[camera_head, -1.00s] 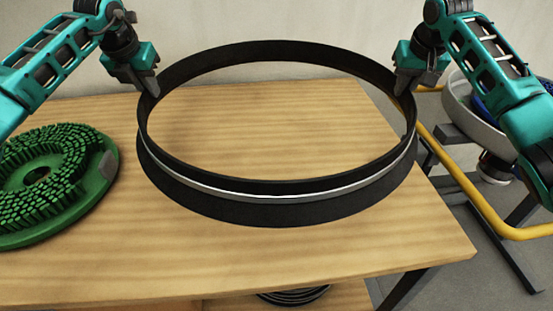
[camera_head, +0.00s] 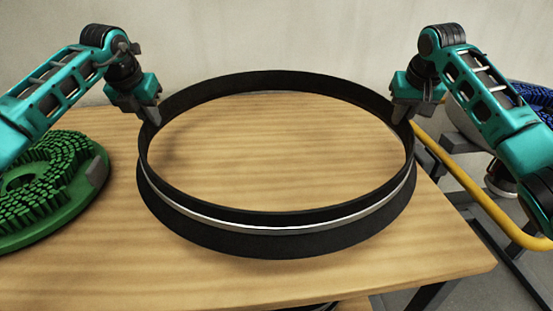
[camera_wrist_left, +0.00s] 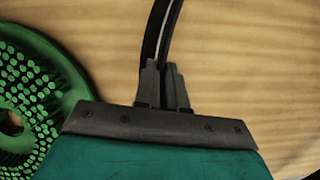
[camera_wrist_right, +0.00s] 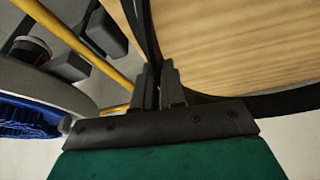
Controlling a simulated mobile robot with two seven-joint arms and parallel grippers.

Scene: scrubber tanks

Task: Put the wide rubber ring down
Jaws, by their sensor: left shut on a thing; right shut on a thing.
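The wide rubber ring (camera_head: 280,243) is a large black hoop with a bright metal band around it. It is level, above or on the wooden table (camera_head: 270,150); I cannot tell whether its underside touches the top. My left gripper (camera_head: 152,115) is shut on the ring's left rim, and my right gripper (camera_head: 400,115) is shut on its right rim. In the left wrist view the ring (camera_wrist_left: 162,30) runs between the fingers (camera_wrist_left: 164,82). In the right wrist view the fingers (camera_wrist_right: 160,82) close on the ring (camera_wrist_right: 146,30).
A green round brush (camera_head: 60,205) lies on the table just left of the ring. A yellow rail (camera_head: 480,205) and a frame with a blue brush (camera_head: 530,97) stand beyond the table's right edge. Bare wood shows inside and in front of the ring.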

